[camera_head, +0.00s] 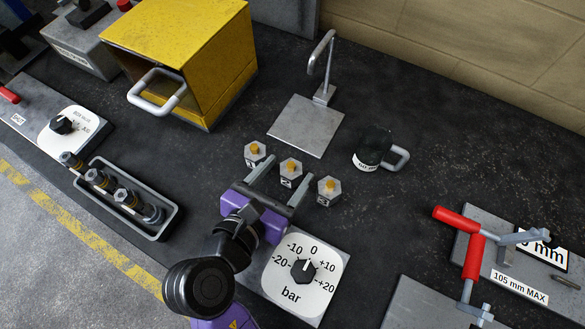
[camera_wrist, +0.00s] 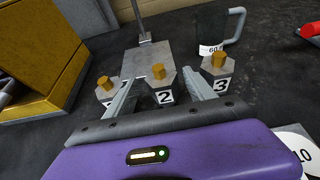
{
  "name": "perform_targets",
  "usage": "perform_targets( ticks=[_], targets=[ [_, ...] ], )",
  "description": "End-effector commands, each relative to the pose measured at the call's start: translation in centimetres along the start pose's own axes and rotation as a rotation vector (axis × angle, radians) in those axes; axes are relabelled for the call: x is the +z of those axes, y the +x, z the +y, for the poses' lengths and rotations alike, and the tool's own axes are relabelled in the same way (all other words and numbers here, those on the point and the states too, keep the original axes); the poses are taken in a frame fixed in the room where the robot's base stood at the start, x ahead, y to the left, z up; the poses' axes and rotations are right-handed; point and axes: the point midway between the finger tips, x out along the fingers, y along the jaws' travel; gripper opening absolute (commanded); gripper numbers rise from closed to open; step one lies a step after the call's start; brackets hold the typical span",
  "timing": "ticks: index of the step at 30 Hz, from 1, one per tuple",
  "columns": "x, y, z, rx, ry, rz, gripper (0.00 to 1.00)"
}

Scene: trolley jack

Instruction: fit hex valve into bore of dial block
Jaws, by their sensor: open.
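Three grey hexagonal pieces with brass knobs on top stand upright in a row. Number 1 (camera_head: 255,155) is at left, number 2 (camera_head: 290,178) in the middle and number 3 (camera_head: 328,192) at right. My gripper (camera_head: 290,168) is open, its fingers on either side of piece 2. In the wrist view the fingers flank piece 2 (camera_wrist: 162,94), with no visible grip on it. The dial block (camera_head: 322,265), marked bar, is below the gripper; its black knob (camera_head: 302,270) points near 0. I cannot make out a bore. Which piece is the hex valve is unclear.
Another dial plate (camera_head: 80,122) is at left. A yellow box (camera_head: 190,50), a metal stand (camera_head: 305,130), a dark mug (camera_head: 373,148) and red-handled clamps (camera_head: 472,256) surround the dark bench. Bench beyond the mug is clear.

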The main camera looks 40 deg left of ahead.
Motion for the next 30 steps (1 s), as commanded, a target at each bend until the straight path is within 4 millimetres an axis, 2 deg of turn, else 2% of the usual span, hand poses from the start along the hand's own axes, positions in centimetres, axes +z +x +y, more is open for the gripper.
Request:
perform_targets(
  ticks=[10, 20, 27, 29, 30],
  targets=[
    [-0.4, 4.5, -0.3, 0.0, 0.002, 0.0, 0.63],
    [-0.5, 5.0, -0.3, 0.002, 0.002, 0.001, 0.61],
    [-0.5, 5.0, -0.3, 0.002, 0.002, 0.001, 0.14],
    [-0.5, 5.0, -0.3, 0.002, 0.002, 0.001, 0.02],
    [-0.5, 5.0, -0.3, 0.002, 0.002, 0.001, 0.0]
  ],
)
